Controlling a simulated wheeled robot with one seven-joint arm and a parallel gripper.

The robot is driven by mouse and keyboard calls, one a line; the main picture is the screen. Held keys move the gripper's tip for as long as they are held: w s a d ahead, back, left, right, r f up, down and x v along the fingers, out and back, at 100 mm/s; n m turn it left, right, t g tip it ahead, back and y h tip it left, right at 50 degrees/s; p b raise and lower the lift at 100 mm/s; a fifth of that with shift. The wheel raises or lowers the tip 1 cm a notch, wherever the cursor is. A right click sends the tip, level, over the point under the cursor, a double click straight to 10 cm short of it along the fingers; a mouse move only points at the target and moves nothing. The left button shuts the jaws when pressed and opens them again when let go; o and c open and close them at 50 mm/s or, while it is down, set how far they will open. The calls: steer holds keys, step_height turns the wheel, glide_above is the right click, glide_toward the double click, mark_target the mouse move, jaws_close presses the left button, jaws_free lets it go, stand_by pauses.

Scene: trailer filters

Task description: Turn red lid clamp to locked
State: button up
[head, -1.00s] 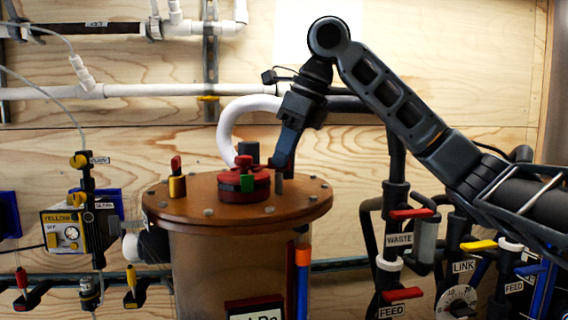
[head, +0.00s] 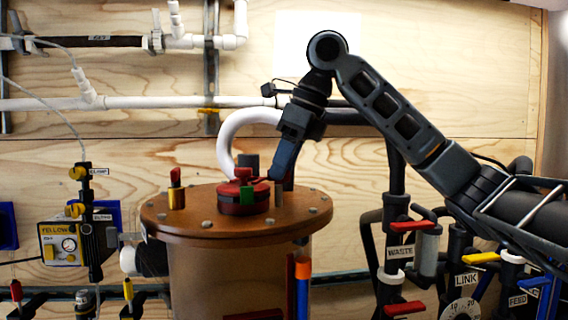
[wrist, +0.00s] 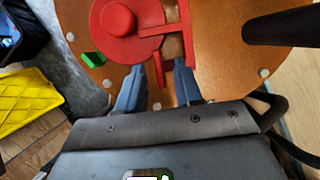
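The red lid clamp (head: 243,193) is a round red piece with a raised knob, on the brown round lid (head: 200,222) of a drum. In the wrist view the clamp (wrist: 118,20) shows at the top, with a red arm reaching right to a red bar (wrist: 187,30). A green block (wrist: 94,58) sits at its left edge. In the head view my gripper (head: 276,176) is at the clamp's right side; contact cannot be told.
A red-and-yellow post (head: 176,188) and a grey post (head: 278,193) stand on the lid. A white curved hose (head: 226,140) rises behind it. Valves with red handles (head: 409,225) are at right, and a yellow gauge box (head: 61,245) is at left.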

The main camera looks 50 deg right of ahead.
steer(key=v, duration=0.7)
steer(key=shift+s+r, duration=0.15)
steer(key=shift+r, duration=0.2)
steer(key=shift+c, duration=0.3)
